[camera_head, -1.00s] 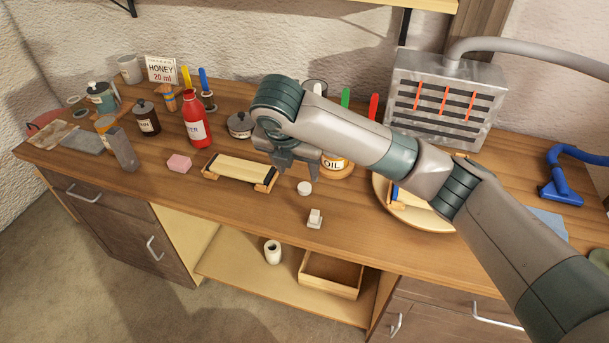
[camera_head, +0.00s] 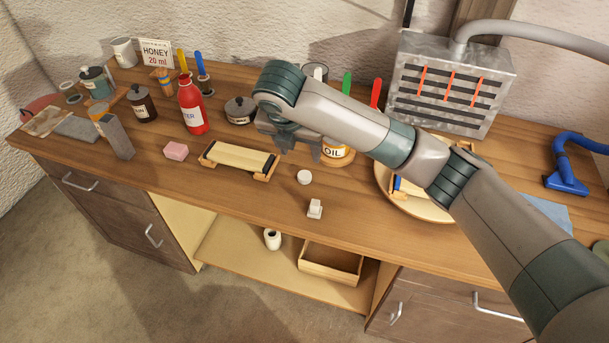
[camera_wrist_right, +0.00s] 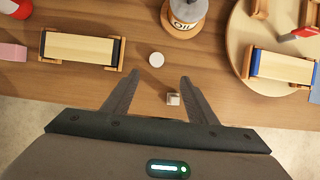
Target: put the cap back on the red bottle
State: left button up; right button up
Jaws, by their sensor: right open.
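The red bottle (camera_head: 192,108) stands upright on the workbench, left of centre, with a white label. Part of something red, probably this bottle, shows at the top left corner of the right wrist view (camera_wrist_right: 17,8). A small white round disc that looks like the cap (camera_head: 304,177) lies flat on the bench; it also shows in the right wrist view (camera_wrist_right: 156,59). My right gripper (camera_head: 300,150) is open and empty above the bench, close to the cap. In the wrist view the cap appears just beyond and between the fingertips. My left gripper is not in view.
A small white block (camera_head: 315,209) stands near the front edge. A wooden holder with a pale block (camera_head: 240,157) and a pink block (camera_head: 176,151) lie left of the cap. The oil jar (camera_head: 335,153) is behind it; a round board (camera_head: 418,208) is at right.

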jog(key=p, duration=0.3)
send_near(304, 175)
jog(key=shift+w+d+f, duration=0.25)
jog(key=shift+d+f, duration=0.35)
jog(key=shift+f, duration=0.05)
jog(key=shift+w+f, duration=0.25)
jog(key=shift+f, duration=0.3)
jog(key=shift+f, duration=0.1)
jog(key=shift+f, duration=0.2)
jog(key=p+x, duration=0.2)
jog(key=x, duration=0.1)
jog(key=shift+w+a+f, duration=0.15)
jog(key=shift+a+f, duration=0.15)
jog(key=shift+a, duration=0.05)
jog(key=shift+w+d+f, duration=0.1)
jog(key=shift+w+f, duration=0.05)
jog(key=shift+f, duration=0.35)
